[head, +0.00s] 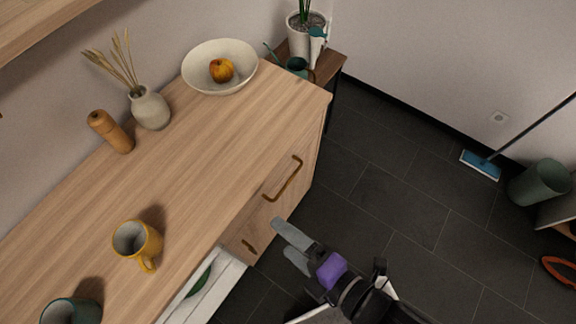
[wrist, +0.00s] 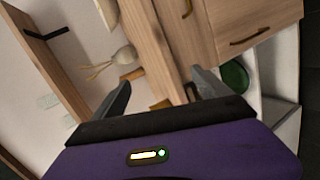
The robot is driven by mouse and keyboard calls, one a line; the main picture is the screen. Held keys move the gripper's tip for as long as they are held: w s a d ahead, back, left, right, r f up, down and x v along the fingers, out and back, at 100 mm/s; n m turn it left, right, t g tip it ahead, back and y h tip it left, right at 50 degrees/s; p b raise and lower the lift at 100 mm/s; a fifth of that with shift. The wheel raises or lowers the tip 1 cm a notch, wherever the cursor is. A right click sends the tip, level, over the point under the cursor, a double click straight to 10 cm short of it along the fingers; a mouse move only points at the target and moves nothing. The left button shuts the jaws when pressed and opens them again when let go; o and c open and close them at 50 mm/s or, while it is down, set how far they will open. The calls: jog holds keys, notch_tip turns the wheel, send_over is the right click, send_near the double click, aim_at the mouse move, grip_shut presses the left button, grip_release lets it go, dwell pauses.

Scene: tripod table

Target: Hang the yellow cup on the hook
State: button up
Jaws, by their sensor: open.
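The yellow cup (head: 128,240) stands upright on the wooden cabinet top at the lower left in the head view. Its handle points down and right, toward the front edge. My gripper (head: 282,237) is open and empty, beyond the cabinet's front edge, well to the right of the cup. In the wrist view my gripper (wrist: 160,84) shows its two fingers apart. A small yellowish patch low between them may be the cup, but I cannot tell.
On the cabinet top (head: 205,150) stand a green cup (head: 70,312), a wooden mill (head: 110,132), a vase (head: 150,108) and a bowl (head: 240,75) with fruit. A shelf (head: 35,25) overhangs the upper left. The cabinet top between cup and bowl is clear.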

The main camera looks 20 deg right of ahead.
jog(key=s+d+r+m+t+h, duration=0.1)
jog(key=s+d+r+m, duration=0.3)
jog(key=m, duration=0.6)
jog(key=s+d+r+m+t+h, duration=0.1)
jog(key=s+d+r+m+h, duration=0.3)
jog(key=d+m, duration=0.5)
jog(key=shift+s+d+r+m+t, duration=0.3)
jog(key=shift+s+r+m, duration=0.15)
jog(key=shift+s+m, duration=0.6)
jog(key=shift+o, duration=0.4)
jog(key=shift+w, duration=0.15)
